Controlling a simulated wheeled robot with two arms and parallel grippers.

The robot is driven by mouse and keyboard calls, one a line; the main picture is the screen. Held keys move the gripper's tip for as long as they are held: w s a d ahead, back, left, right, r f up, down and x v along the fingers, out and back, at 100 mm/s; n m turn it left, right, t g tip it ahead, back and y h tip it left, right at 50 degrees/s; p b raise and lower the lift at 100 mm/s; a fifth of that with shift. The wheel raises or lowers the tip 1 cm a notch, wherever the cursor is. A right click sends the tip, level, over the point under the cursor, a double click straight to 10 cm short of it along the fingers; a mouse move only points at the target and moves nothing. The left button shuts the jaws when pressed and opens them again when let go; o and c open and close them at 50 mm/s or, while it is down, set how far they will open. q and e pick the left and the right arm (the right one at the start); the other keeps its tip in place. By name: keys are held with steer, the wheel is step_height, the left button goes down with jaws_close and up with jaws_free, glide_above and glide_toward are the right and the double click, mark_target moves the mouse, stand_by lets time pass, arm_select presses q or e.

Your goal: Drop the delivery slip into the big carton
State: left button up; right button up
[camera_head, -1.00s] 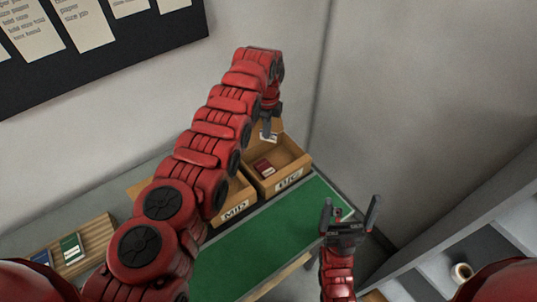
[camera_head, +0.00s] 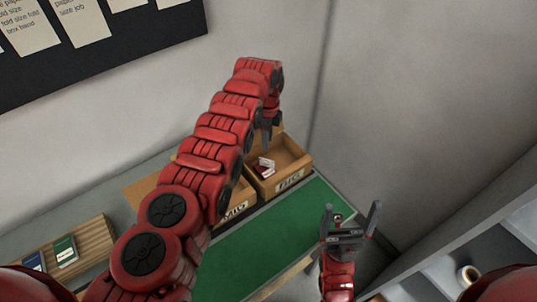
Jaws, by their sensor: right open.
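The big carton (camera_head: 290,180), an open brown box with a "BIG" label on its front, stands at the back of the table. A small white piece (camera_head: 266,162), which looks like the delivery slip, lies inside it on or against a dark red item (camera_head: 262,171). My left gripper (camera_head: 267,136) points down over the carton's back part, apart from the white piece. Its fingers are small and dark, so I cannot tell their opening. My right gripper (camera_head: 350,212) is open and empty, to the right of the green mat.
The "MID" carton (camera_head: 236,211) stands left of the big one, partly hidden by my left arm. The green mat (camera_head: 265,235) is clear. A wooden rack (camera_head: 92,240) with small booklets stands at left. Grey shelving (camera_head: 510,240) with a roll (camera_head: 467,277) is at right.

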arm_select(q)
steer(key=shift+r, duration=0.1)
step_height(320, 180, up, 17)
steer(key=p, duration=0.4)
steer(key=shift+r, duration=0.15)
stand_by(0.5)
